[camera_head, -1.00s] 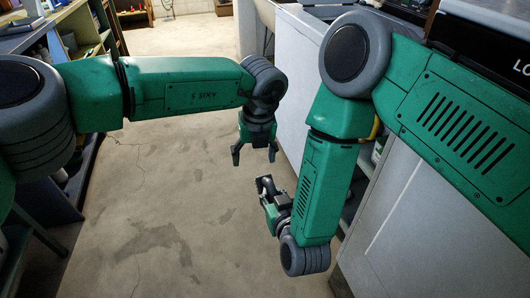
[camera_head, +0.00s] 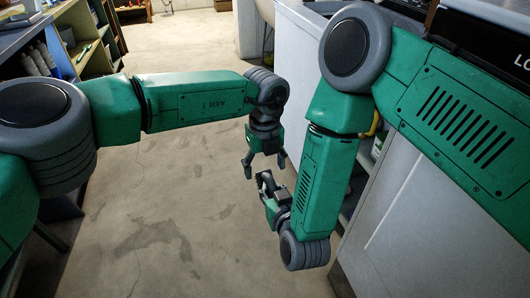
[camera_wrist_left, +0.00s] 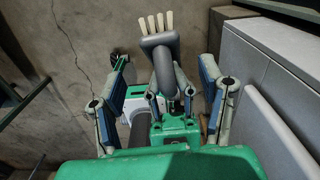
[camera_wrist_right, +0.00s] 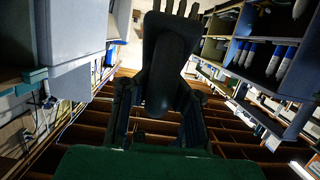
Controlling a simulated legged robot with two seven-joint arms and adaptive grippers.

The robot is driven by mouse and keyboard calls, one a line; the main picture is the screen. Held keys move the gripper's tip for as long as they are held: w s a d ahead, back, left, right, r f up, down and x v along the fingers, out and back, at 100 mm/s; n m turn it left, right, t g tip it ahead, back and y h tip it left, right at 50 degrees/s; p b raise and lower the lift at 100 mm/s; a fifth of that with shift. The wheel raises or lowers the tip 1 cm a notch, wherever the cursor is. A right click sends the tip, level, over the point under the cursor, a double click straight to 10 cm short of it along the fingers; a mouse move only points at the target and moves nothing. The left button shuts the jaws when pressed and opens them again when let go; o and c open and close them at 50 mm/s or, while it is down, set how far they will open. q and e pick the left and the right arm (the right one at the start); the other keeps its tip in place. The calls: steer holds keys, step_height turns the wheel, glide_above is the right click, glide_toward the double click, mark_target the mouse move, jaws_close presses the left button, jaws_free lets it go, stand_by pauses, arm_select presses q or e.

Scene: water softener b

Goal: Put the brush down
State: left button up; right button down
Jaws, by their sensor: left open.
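The brush (camera_wrist_left: 161,42) has a dark grey curved handle and several cream bristles at its end in the left wrist view. In the right wrist view it is a dark shape (camera_wrist_right: 168,55) between the fingers, and it shows small and dark in the head view (camera_head: 265,181). My right gripper (camera_head: 270,200) is shut on the brush, low over the floor. My left gripper (camera_head: 265,167) is open and empty, just above the brush. In the left wrist view its fingers stand apart on both sides of the brush and right gripper. Contact with the left fingers cannot be told.
A light grey cabinet (camera_head: 405,225) stands close on the right, beside my right arm. Shelves with bottles and other goods (camera_head: 75,50) line the left side. The concrete floor (camera_head: 170,235) between them is clear.

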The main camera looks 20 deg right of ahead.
mark_target(266, 175)
arm_select(q)
step_height(266, 175, down, 6)
steer(key=shift+f, duration=0.1)
stand_by(0.4)
steer(key=c, duration=1.3)
arm_select(e)
steer(key=shift+r, duration=0.7)
steer(key=v, duration=1.2)
steer(key=shift+f, duration=0.15)
